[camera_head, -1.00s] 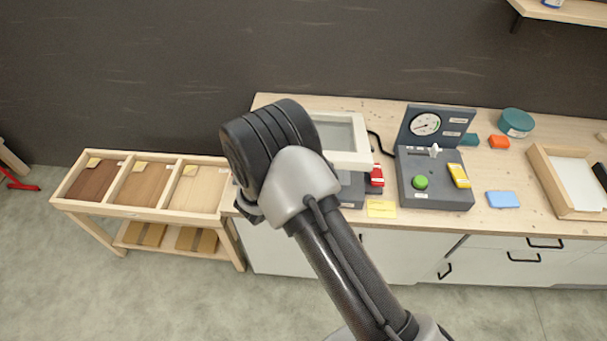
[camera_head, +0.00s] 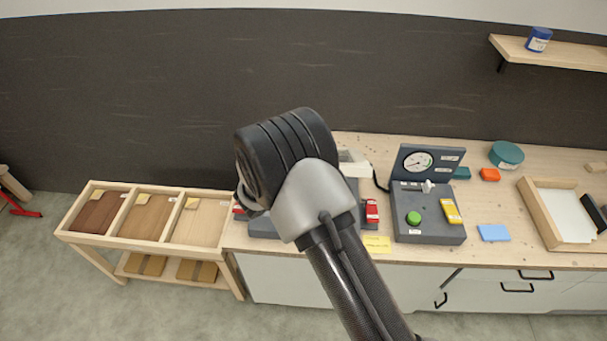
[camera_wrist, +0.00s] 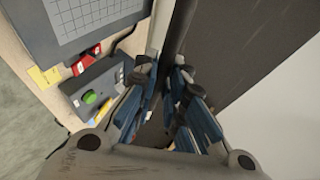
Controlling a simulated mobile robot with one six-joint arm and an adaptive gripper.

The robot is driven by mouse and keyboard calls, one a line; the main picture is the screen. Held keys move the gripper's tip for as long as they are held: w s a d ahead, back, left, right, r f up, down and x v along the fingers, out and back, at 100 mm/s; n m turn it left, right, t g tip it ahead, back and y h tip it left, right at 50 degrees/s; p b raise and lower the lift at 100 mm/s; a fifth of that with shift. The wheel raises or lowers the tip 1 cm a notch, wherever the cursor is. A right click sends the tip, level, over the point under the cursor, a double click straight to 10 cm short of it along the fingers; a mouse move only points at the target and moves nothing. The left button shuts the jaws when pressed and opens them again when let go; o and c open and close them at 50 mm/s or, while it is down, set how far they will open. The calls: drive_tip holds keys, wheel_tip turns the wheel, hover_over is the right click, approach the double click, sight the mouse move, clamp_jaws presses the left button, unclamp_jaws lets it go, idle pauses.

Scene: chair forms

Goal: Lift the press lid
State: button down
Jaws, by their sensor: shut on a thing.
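The press lid is a pale frame. In the head view only a piece of it (camera_head: 352,166) shows to the right of my arm; the rest is hidden behind the arm. In the wrist view its pale edge (camera_wrist: 158,28) runs down to my gripper (camera_wrist: 167,105), seen nearly edge-on and raised from the base. My gripper is shut on the lid's edge, though the contact itself is partly hidden by the fingers. The dark grey press base (camera_head: 262,228) is mostly behind my arm; its grid-marked top (camera_wrist: 95,22) shows in the wrist view.
Red clamps (camera_head: 371,211) flank the base. Right of it stands a control box with a green button (camera_head: 414,218) and a gauge (camera_head: 417,161). A yellow note (camera_head: 377,243) lies in front. A three-bay wooden rack (camera_head: 150,215) stands left. The dark wall (camera_head: 180,90) is behind.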

drive_tip(key=c, duration=1.7)
unclamp_jaws()
drive_tip(key=shift+o, duration=0.2)
drive_tip(key=shift+s, duration=0.1)
